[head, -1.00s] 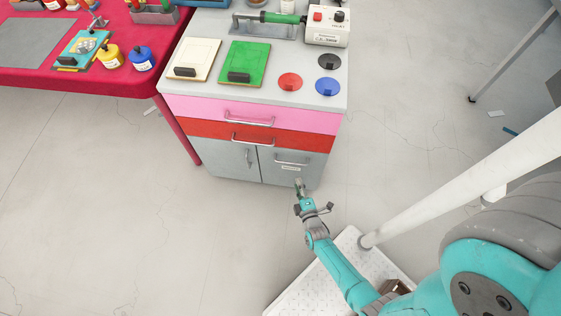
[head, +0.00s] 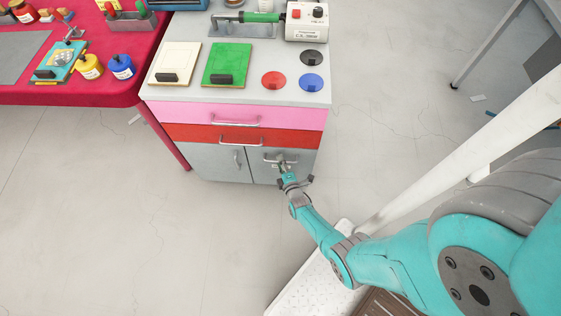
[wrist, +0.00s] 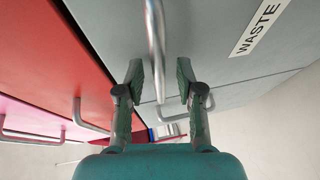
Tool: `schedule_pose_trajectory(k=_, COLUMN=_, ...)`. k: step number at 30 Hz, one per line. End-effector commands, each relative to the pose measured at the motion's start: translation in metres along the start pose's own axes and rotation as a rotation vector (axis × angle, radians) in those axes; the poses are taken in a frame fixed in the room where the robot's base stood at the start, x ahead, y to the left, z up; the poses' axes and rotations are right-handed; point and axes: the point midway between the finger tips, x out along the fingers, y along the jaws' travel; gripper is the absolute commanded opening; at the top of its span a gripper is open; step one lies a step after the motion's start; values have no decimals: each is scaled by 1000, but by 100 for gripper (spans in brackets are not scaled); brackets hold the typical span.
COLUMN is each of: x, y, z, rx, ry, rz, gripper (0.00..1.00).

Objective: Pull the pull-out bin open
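The pull-out bin (head: 299,173) is the grey lower-right front of the cabinet, and it looks closed. In the wrist view its grey front (wrist: 215,45) carries a WASTE label (wrist: 259,27). Its metal bar handle (wrist: 155,38) runs down the picture from the top edge. My gripper (wrist: 159,66) is open, with one finger on each side of the handle line. I cannot tell whether the fingers touch the bar. In the head view my gripper (head: 281,169) is at the bin front, just below the handle (head: 281,158), and partly covers that area.
Above are a red drawer (head: 221,136) and a pink drawer (head: 270,116), both with protruding handles. A grey door (head: 205,157) is on the left. A red table (head: 85,95) stands at left. The floor (head: 150,240) in front is clear.

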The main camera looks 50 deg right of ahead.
Motion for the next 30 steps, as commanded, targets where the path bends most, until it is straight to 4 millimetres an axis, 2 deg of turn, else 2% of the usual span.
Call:
schedule_pose_trajectory(k=13, x=7, y=0, z=0, rx=0, ry=0, rz=0, gripper=37)
schedule_pose_trajectory(k=14, x=7, y=0, z=0, rx=0, ry=0, rz=0, gripper=32)
schedule_pose_trajectory(k=15, x=7, y=0, z=0, rx=0, ry=0, rz=0, gripper=22)
schedule_pose_trajectory(k=18, x=7, y=0, z=0, rx=0, ry=0, rz=0, gripper=0)
schedule_pose_trajectory(k=30, x=6, y=0, z=0, rx=0, ry=0, rz=0, gripper=0)
